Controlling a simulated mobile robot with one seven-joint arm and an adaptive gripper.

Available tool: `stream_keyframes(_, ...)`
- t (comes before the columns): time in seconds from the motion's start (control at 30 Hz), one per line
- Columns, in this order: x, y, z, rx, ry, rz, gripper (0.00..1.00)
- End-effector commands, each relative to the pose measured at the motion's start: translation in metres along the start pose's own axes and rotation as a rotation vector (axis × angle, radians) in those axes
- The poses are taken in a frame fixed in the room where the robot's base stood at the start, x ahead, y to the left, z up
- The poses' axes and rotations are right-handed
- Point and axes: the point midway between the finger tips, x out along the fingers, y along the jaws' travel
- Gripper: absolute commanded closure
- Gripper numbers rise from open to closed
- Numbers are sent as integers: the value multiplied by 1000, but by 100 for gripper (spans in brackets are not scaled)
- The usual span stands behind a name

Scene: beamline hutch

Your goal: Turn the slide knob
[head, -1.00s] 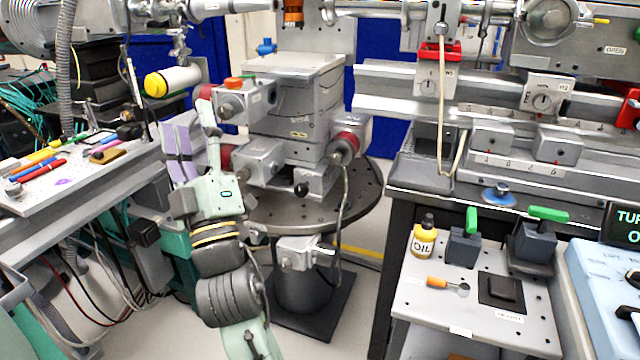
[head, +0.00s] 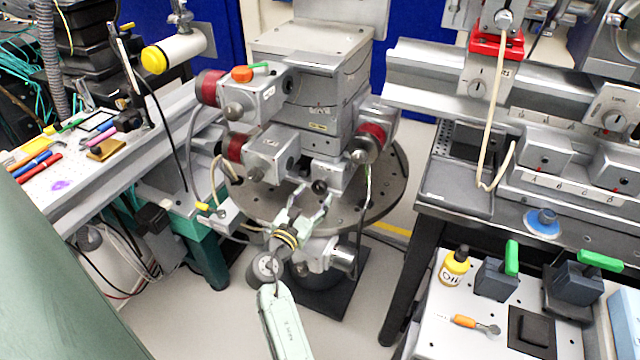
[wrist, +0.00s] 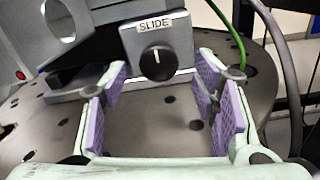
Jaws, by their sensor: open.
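The slide knob (wrist: 158,62) is a round black knob with a white pointer line, on a grey block under a label reading SLIDE. In the head view the black knob (head: 319,187) shows low on the front of the stage stack. My gripper (wrist: 161,88) is open and empty, with purple pads on its fingers. In the wrist view the knob appears ahead, between and beyond the fingertips, and seems apart from them. In the head view my gripper (head: 314,197) is just in front of and below the knob.
The round perforated table (head: 385,190) lies under the stage stack (head: 310,90). Other motor blocks (head: 270,155) stand above and left of my gripper. A green cable (wrist: 230,32) and a grey cable run right of the knob. A bench (head: 450,215) stands at right.

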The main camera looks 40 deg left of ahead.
Motion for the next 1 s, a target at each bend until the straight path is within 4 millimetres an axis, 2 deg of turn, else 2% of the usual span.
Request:
stream_keyframes(0.1,22,0,2,2,0,-1,46)
stream_keyframes(0.3,42,0,1,2,0,1,46)
stream_keyframes(0.67,46,0,0,3,0,2,46)
stream_keyframes(1.0,46,1,0,3,0,2,69)
